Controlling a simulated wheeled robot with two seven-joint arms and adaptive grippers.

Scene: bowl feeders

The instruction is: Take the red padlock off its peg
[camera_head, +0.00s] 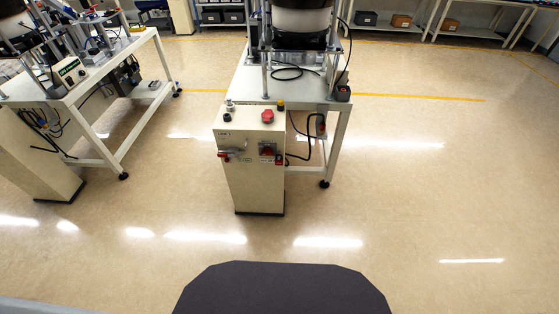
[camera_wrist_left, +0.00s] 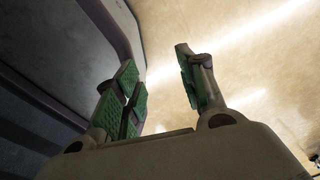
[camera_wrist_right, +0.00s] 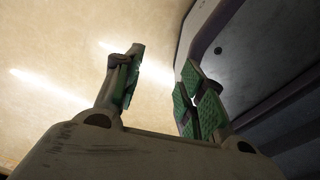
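A pale control cabinet (camera_head: 258,185) stands at the front of the middle table in the head view. A small red item (camera_head: 223,155) is on the left of its front face, beside a short grey bar; it may be the red padlock, but it is too small to be sure. Another small red item (camera_head: 279,160) sits at the right, beside a dark-and-red switch (camera_head: 267,149). I cannot make out a separate peg. My left gripper (camera_wrist_left: 156,78) is open and empty in its wrist view. My right gripper (camera_wrist_right: 162,78) is open and empty in its wrist view. Neither gripper shows in the head view.
A red mushroom button (camera_head: 267,116) is on the cabinet top. A bowl feeder (camera_head: 302,18) stands on the middle table (camera_head: 248,82). A dark cable hangs right of the cabinet. Another table (camera_head: 95,78) with equipment is at the left. The floor (camera_head: 420,190) before and right of the cabinet is clear.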

